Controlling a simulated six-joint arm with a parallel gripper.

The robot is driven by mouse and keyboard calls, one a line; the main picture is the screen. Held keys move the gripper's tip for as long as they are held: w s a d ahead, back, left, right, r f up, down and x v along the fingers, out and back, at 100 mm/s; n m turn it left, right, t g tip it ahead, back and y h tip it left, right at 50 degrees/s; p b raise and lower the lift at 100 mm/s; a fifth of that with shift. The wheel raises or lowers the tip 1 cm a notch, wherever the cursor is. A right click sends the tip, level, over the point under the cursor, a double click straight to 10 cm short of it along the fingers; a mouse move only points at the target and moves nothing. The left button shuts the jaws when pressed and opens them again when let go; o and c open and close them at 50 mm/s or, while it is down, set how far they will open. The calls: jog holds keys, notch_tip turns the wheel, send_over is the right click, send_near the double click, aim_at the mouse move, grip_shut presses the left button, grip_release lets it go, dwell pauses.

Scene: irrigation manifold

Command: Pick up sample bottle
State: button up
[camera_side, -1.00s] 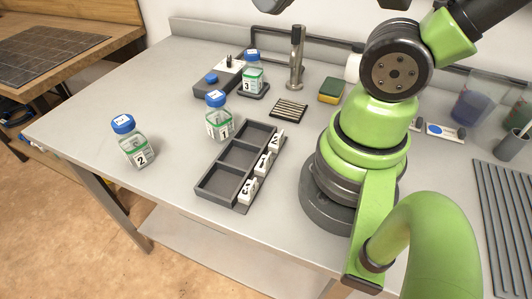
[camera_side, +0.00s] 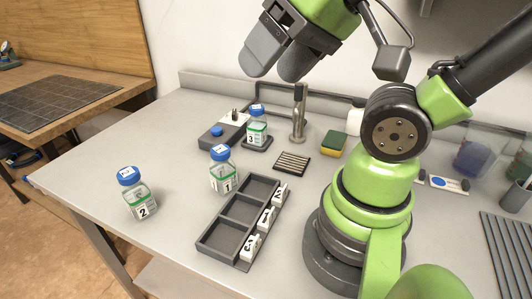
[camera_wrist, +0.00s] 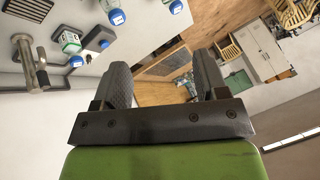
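Three clear sample bottles with blue caps and green-and-white labels stand upright. Bottle 2 (camera_side: 140,199) is at the left on the bare bench. Bottle 1 (camera_side: 222,172) is beside the far-left corner of the dark three-compartment rack (camera_side: 209,224). Bottle 3 (camera_side: 257,128) is on a small dark pad near the back. The rack compartments look empty; numbered white tags line its right side. My gripper (camera_side: 279,62) is high above the back of the bench, open and empty. In the wrist view my gripper (camera_wrist: 163,82) shows its two fingers apart with nothing between them.
A metal faucet post (camera_side: 299,112) stands at the back, near a dark drain grille (camera_side: 293,163) and a yellow-green sponge (camera_side: 327,146). A grey device with a blue button (camera_side: 216,131) is beside bottle 3. The front-left bench is clear around bottle 2.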

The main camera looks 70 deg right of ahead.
jog(key=shift+o, duration=0.9)
